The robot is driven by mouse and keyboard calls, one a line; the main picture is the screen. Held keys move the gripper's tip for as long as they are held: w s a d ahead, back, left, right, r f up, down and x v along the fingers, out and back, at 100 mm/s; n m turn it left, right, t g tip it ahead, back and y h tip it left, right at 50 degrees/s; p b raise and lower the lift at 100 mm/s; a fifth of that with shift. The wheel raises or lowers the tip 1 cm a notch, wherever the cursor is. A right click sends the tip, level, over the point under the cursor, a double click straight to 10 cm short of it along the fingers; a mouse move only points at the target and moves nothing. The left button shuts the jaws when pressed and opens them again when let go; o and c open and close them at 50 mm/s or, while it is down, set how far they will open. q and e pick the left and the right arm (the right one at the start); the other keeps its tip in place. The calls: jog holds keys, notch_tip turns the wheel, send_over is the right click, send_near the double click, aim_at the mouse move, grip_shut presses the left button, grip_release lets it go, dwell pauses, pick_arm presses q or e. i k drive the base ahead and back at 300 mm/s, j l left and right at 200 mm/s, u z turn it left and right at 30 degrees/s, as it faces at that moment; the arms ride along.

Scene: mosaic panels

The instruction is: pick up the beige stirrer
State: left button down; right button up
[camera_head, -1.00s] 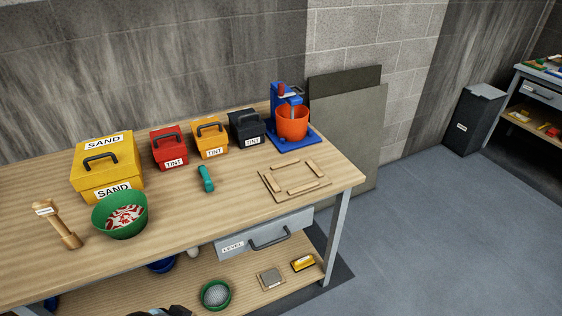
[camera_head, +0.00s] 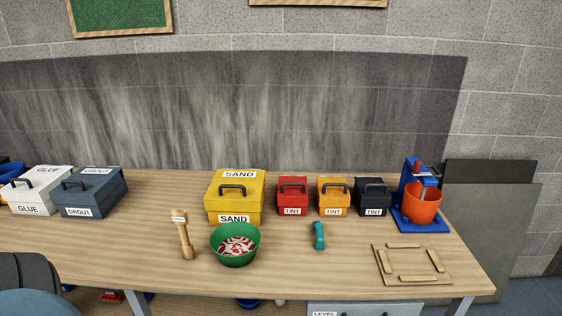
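The beige stirrer (camera_head: 184,236) is a wooden, handle-like tool with a small white label near its upper end. It is on the workbench top (camera_head: 120,242), just left of a green bowl (camera_head: 235,257) that holds red and white pieces. Nothing touches the stirrer. Neither of my grippers shows in the head view.
Behind stand a yellow sand box (camera_head: 235,205), several tint boxes including a red one (camera_head: 293,195), a grout box (camera_head: 92,194) and a glue box (camera_head: 38,192). A teal tool (camera_head: 318,236), a blue mixer (camera_head: 407,188) and a wooden frame (camera_head: 411,279) are rightward. Bench left of the stirrer is clear.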

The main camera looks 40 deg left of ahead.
aim_at(180, 217)
jog(key=u, duration=2)
